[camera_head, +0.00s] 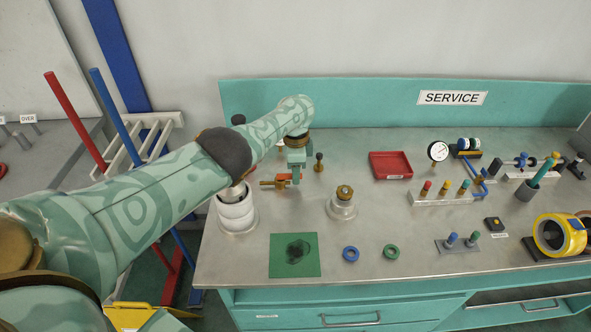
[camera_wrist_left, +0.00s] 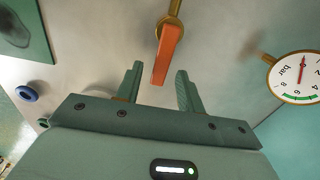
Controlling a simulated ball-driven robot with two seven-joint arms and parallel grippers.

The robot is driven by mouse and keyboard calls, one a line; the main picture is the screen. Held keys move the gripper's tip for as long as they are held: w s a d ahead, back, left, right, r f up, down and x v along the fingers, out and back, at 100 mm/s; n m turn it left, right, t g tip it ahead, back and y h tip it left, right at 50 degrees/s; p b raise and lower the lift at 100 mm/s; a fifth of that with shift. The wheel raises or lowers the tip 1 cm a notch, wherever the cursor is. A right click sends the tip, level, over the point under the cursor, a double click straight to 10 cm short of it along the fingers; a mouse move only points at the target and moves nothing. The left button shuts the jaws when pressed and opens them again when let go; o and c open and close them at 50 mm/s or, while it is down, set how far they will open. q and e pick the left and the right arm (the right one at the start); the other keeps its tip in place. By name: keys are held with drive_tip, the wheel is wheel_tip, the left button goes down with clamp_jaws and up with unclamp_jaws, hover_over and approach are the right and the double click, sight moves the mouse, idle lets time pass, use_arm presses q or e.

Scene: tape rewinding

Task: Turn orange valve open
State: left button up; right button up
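The orange valve lever (camera_wrist_left: 167,48) extends from a brass stem in the left wrist view, its free end between my left gripper's fingers. The left gripper (camera_wrist_left: 160,72) is open, with visible space on both sides of the lever. In the head view my left gripper (camera_head: 296,174) points down over the bench beside the orange valve (camera_head: 282,179), and partly hides it. The valve's brass body (camera_head: 267,183) shows to the left. My right gripper is not in view.
A pressure gauge (camera_wrist_left: 298,77) shows at the right of the wrist view. On the bench (camera_head: 370,215) stand a brass-topped fitting (camera_head: 343,198), a red tray (camera_head: 390,165), a green mat (camera_head: 282,268), a blue ring (camera_head: 350,254) and a green ring (camera_head: 391,251). Bare metal lies around the fitting.

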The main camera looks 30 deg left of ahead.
use_arm(q)
wheel_tip(320, 180, up, 16)
drive_tip(key=p, duration=1)
drive_tip(key=shift+r, duration=0.15)
